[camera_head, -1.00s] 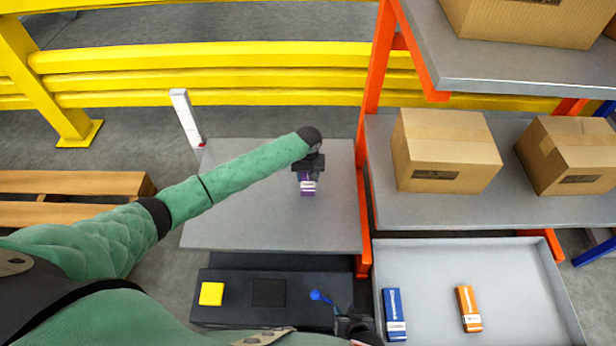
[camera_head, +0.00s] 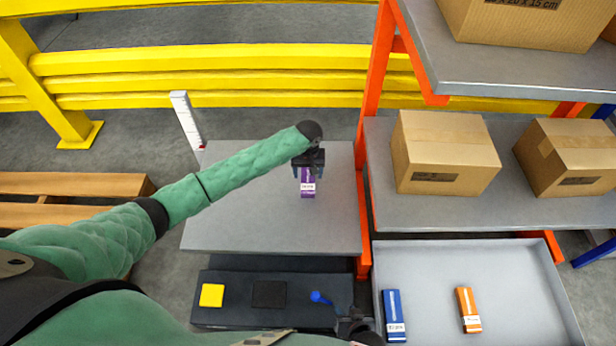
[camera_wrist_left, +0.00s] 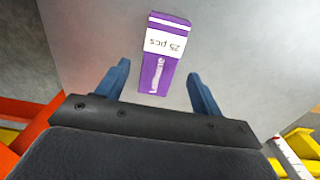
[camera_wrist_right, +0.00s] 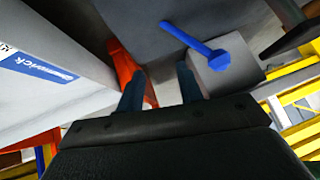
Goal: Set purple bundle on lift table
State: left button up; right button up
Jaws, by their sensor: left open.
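The purple bundle (camera_head: 308,184) has a white label and lies on the grey lift table (camera_head: 235,215), toward its right side. My left gripper (camera_head: 308,172) is open above the table, at the bundle's far end. In the left wrist view the bundle (camera_wrist_left: 160,55) lies on the table top ahead of and between the parted blue fingers (camera_wrist_left: 160,85), with a gap on both sides. My right gripper (camera_head: 352,325) is low in the head view, partly cut off. In the right wrist view its fingers (camera_wrist_right: 160,88) stand apart with nothing between them.
A grey tray (camera_head: 500,252) at the right holds a blue bundle (camera_head: 394,315) and an orange bundle (camera_head: 468,310). A dark control box (camera_head: 235,315) with a yellow button and a blue lever (camera_head: 320,297) stands in front. Orange rack posts rise right of the table.

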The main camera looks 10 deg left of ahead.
aim_at(308, 181)
pick_arm(q)
notch_tip(308, 181, up, 8)
jog(key=shift+r+p, duration=0.25)
jog(key=shift+p, duration=0.2)
dwell(0.3)
